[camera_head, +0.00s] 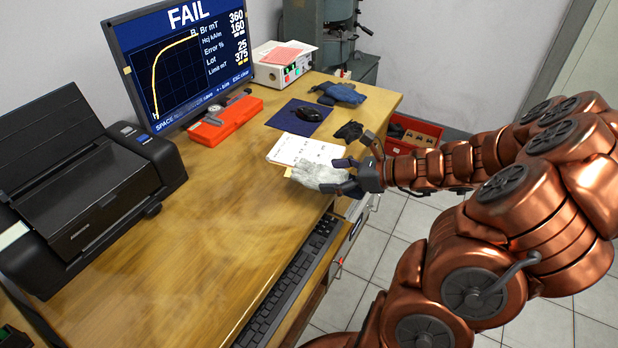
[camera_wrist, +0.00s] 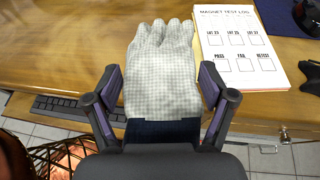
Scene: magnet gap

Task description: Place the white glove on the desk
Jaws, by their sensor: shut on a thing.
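The white glove (camera_head: 318,175) is pale grey-white with a fine grid texture and a dark blue cuff. It is at the desk's right edge, beside the paper log, with its fingers pointing in over the desk (camera_head: 215,220). My gripper (camera_head: 352,176) is shut on the glove near its cuff. In the wrist view the glove (camera_wrist: 160,65) lies between the two fingers of my gripper (camera_wrist: 160,88), fingers pointing away. I cannot tell whether the glove touches the desk top.
The "Magnet Test Log" paper (camera_head: 303,150) lies close by the glove. Behind are a mouse on a blue pad (camera_head: 285,120), blue gloves (camera_head: 338,93), a dark item (camera_head: 349,131) and an orange case (camera_head: 227,121). A keyboard (camera_head: 290,285) sits below. The desk's middle is clear.

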